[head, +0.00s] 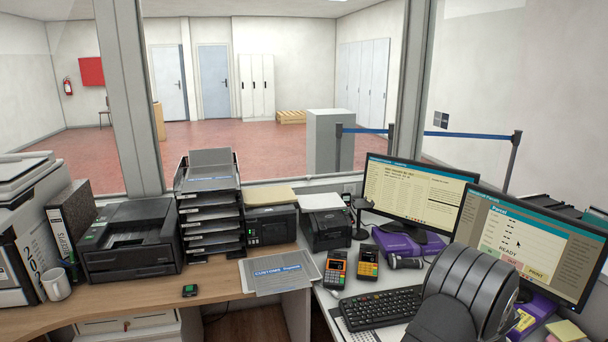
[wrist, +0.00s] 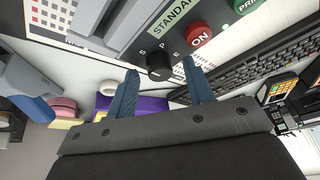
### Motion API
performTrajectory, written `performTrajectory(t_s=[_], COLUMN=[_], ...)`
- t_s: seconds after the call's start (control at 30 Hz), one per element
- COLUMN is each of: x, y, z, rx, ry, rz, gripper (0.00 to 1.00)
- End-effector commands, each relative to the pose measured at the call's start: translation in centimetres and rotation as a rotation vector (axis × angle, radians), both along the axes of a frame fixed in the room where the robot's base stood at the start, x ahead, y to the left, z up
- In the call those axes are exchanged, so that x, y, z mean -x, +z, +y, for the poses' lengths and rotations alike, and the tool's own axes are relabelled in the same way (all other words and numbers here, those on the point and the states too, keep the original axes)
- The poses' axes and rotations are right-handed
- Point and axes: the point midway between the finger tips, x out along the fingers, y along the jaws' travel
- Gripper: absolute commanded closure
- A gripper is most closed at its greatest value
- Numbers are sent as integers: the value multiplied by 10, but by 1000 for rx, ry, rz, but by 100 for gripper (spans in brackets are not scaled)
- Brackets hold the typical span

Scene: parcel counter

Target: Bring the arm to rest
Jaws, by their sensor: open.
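My gripper (wrist: 159,67) shows in the wrist view with its two blue fingers spread apart and nothing held between them. A black knob (wrist: 160,66) on a grey device panel appears in the gap between the fingertips. Whether the fingers touch the knob or stand clear of it cannot be told. In the head view my arm's dark links rise at the lower right, in front of the keyboard and the right monitor. My gripper is hidden there.
The panel has a red ON button (wrist: 199,37) beside the knob. A keyboard (head: 380,307), two card terminals (head: 367,274) and two monitors (head: 416,194) crowd the right counter. A purple item (wrist: 150,104) lies near the fingers. Printers and a tray stack (head: 209,205) stand left.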

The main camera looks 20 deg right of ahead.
Motion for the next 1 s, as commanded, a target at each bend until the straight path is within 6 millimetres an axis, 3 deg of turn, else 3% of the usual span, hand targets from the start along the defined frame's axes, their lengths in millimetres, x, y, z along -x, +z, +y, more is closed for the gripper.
performTrajectory(t_s=[0.53, 1.0], x=[-1, 2], y=[0, 10], z=[2, 4], rx=[2, 2], ry=[-277, -284], rz=[2, 1], gripper=[52, 52])
